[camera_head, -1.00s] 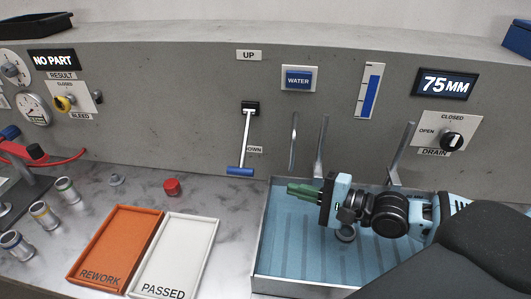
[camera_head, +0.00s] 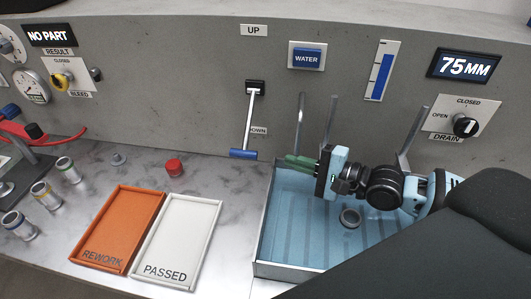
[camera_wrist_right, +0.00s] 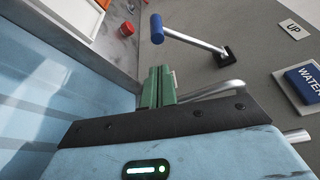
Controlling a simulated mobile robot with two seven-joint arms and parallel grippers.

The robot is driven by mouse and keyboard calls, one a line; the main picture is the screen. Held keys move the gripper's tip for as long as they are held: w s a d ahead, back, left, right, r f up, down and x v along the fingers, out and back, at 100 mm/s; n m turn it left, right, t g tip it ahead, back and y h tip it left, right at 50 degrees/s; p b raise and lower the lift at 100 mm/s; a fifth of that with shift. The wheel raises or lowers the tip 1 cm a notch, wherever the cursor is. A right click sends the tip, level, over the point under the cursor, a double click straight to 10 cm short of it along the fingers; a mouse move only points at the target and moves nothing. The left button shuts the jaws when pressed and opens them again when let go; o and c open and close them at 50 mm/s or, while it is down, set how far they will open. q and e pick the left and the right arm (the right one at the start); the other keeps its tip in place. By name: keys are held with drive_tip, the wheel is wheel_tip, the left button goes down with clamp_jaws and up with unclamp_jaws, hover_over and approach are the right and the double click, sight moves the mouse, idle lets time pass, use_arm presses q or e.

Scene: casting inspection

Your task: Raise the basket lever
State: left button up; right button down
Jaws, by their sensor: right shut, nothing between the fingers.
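The basket lever is a silver rod on a black pivot on the grey panel, with a blue handle (camera_head: 243,154). It hangs down, its handle beside the partly covered DOWN label and well below the UP label (camera_head: 254,30). In the right wrist view the blue handle (camera_wrist_right: 156,28) is beyond the fingertips, with a gap. My right gripper (camera_head: 288,161) has green fingers, shut and empty, pointing left over the tank, just right of the handle. The fingers also show in the right wrist view (camera_wrist_right: 160,72). My left gripper is out of view.
The blue-floored tank (camera_head: 262,230) lies under my right gripper, with upright metal rods (camera_head: 299,125) at its back. An orange REWORK tray (camera_head: 125,225) and a white PASSED tray (camera_head: 185,235) lie to the left. A red button (camera_head: 174,167) stands on the counter near the panel.

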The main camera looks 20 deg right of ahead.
drive_tip(key=x, duration=0.6)
drive_tip(key=shift+w+a+r, duration=0.1)
drive_tip(key=shift+w, duration=0.15)
drive_tip(key=shift+x, duration=0.8)
